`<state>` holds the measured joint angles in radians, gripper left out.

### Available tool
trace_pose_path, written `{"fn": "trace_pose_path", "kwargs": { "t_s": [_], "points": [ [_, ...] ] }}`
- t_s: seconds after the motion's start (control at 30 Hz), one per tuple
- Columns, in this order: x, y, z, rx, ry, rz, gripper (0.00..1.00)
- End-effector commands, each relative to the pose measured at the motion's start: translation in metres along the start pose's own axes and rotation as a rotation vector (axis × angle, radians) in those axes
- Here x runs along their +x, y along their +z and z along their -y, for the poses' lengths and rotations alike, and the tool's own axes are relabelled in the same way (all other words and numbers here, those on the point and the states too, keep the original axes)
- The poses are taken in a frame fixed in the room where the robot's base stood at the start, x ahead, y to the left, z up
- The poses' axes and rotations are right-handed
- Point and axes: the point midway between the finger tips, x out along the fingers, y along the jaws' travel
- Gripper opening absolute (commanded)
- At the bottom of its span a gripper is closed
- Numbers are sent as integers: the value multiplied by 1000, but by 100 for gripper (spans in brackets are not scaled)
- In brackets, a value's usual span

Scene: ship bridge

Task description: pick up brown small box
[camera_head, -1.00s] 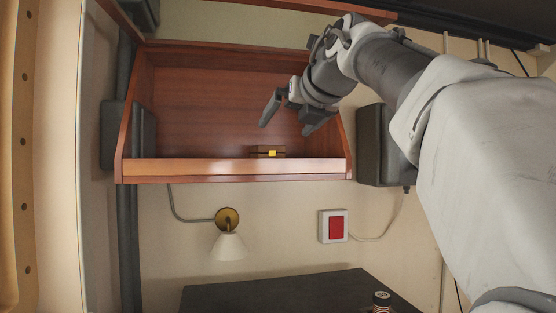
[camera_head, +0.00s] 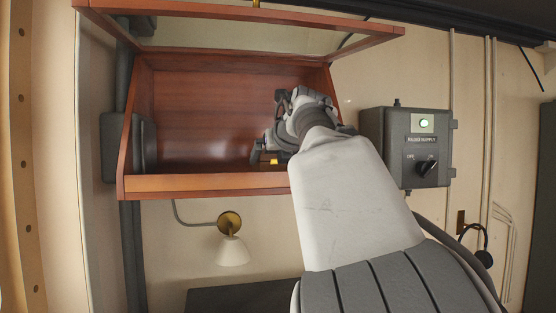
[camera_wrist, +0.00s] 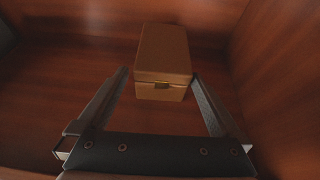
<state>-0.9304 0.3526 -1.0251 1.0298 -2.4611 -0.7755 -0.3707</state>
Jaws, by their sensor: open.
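The small brown box (camera_wrist: 163,52) with a gold clasp sits on the floor of the wooden cabinet. In the wrist view it lies just beyond and between the fingertips of my gripper (camera_wrist: 160,78). The fingers are spread wide, one on each side of the box's near end, and nothing is held. In the head view my gripper (camera_head: 268,150) is inside the cabinet and hides most of the box; only a small part with the yellow clasp (camera_head: 273,161) shows below it. I cannot tell whether the fingers touch the box.
The open wooden cabinet has a raised front lip (camera_head: 200,183) and side walls (camera_head: 137,120). A glass-fronted flap (camera_head: 240,35) is above it. A grey power box (camera_head: 415,145) is to the right, and a lamp (camera_head: 231,250) hangs below.

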Motion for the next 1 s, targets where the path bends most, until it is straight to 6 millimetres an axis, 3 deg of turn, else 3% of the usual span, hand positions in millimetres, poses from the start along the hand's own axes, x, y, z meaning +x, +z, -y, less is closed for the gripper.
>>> {"fn": "trace_pose_path", "kwargs": {
  "t_s": [0.4, 0.7, 1.0],
  "points": [
    [47, 4, 4, -1, -1, -2, 100],
    [52, 3, 3, -1, 1, 0, 100],
    [52, 3, 3, -1, 1, 0, 48]
  ]
}}
